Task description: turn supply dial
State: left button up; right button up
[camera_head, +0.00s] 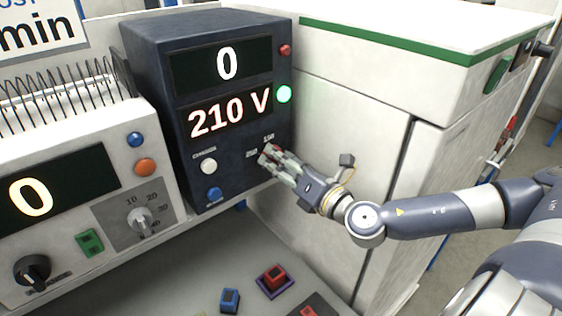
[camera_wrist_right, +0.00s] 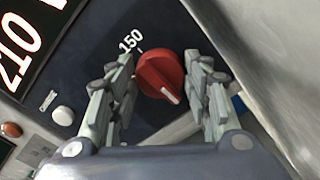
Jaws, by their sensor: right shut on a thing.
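The supply dial (camera_wrist_right: 158,73) is a round red knob with a white pointer line, on the front of the dark blue supply unit (camera_head: 150,60). In the wrist view its pointer slants to the lower right and a "150" label sits at its upper left. My right gripper (camera_wrist_right: 163,80) has its fingers on both sides of the knob and is shut on it. In the head view my right gripper (camera_head: 270,156) covers most of the dial. The unit's displays (camera_head: 228,114) read 0 and 210 V, and a green lamp (camera_head: 284,94) glows. My left gripper is out of view.
A white button (camera_head: 209,166) and a blue button (camera_head: 214,194) are left of the dial. A white unit (camera_head: 70,150) with a black knob and a grey knob stands at left. A white cabinet (camera_head: 335,120) stands at right.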

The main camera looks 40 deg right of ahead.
jog(key=o, duration=1.1)
jog(key=shift+s+d, duration=0.15)
jog(key=shift+s, duration=1.75)
jog(key=shift+s+d, duration=0.15)
jog(key=shift+s, duration=1.7)
